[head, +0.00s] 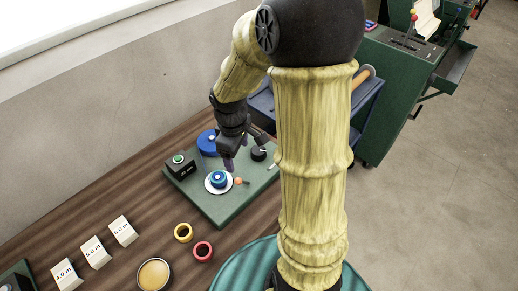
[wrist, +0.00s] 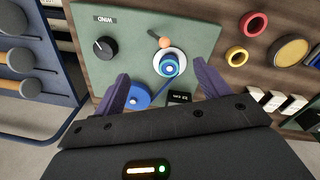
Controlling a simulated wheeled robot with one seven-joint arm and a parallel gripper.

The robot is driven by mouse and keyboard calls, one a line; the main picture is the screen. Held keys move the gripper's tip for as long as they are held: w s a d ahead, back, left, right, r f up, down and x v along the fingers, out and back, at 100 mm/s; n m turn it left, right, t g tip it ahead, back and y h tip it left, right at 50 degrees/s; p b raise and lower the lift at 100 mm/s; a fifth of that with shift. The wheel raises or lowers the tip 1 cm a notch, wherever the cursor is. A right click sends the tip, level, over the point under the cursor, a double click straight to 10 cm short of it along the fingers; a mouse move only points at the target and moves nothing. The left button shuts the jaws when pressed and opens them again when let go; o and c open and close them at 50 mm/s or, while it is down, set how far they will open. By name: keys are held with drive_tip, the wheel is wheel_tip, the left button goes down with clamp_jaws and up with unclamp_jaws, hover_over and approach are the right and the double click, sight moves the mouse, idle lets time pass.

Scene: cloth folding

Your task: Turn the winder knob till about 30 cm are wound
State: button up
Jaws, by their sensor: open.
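A black knob (wrist: 105,47) with a white pointer line sits beside the WIND label on the green board (wrist: 215,18); it also shows in the head view (head: 258,154). A blue reel on a white disc (wrist: 171,63) has an orange ball (wrist: 164,42) beside it. A blue strip runs from this reel to a larger blue spool (wrist: 138,97), partly hidden behind a finger. A black box (wrist: 179,97) has small lettering I cannot read reliably. My gripper (wrist: 162,74) is open, its purple fingers apart above the board, with nothing visibly held. The black knob lies outside the fingers.
Yellow (head: 183,232) and red (head: 203,251) rings, a round tan-topped dish (head: 154,274) and white labelled blocks (head: 96,252) stand on the wooden table (head: 150,225). A blue rack (wrist: 22,60) with rollers stands beside the table.

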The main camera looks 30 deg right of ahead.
drive_tip(key=w+d+f+n+g, duration=0.1)
drive_tip(key=w+d+n, duration=0.5)
drive_tip(key=w+n, duration=0.1)
drive_tip(key=n, duration=0.4)
hover_over(259, 150)
drive_tip(key=shift+r+y+p, duration=0.2)
drive_tip(key=shift+y+p, duration=0.1)
drive_tip(key=shift+p, duration=0.1)
drive_tip(key=shift+w, duration=0.1)
wheel_tip(259, 150, down, 18)
drive_tip(key=shift+r+p, duration=0.25)
drive_tip(key=shift+p, duration=0.25)
drive_tip(key=c, duration=1)
